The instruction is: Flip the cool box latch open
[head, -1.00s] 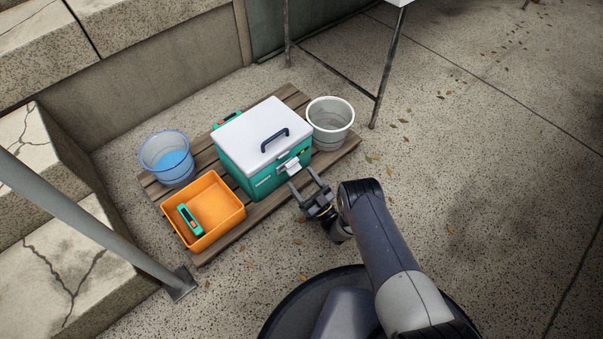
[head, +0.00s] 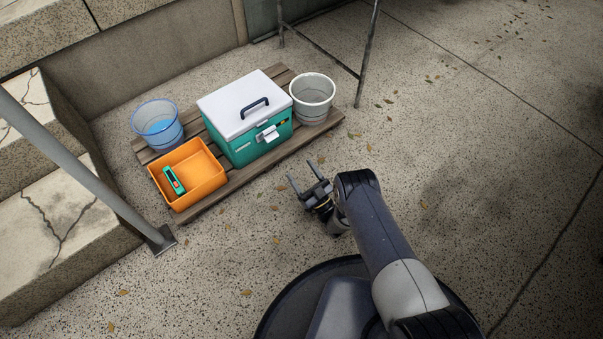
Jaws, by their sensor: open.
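The cool box (head: 240,140) is teal with a white lid (head: 232,98) and a dark carry handle. It stands upright on a wooden pallet, and its lid is down. The white latch (head: 268,134) is on its front face, just below the lid edge. It looks like a tab standing out from the front, but it is too small to tell its exact angle. My gripper (head: 302,172) is in front of the box, below and right of the latch in the picture. Its two fingers are spread, empty and clear of the box.
On the pallet (head: 205,205), an orange bin (head: 208,178) holding a teal item (head: 173,181) stands left of the box. A clear blue bucket (head: 157,125) stands behind the bin, and a white bucket (head: 313,98) right of the box. A grey pole (head: 90,175) crosses the left. The right ground is open.

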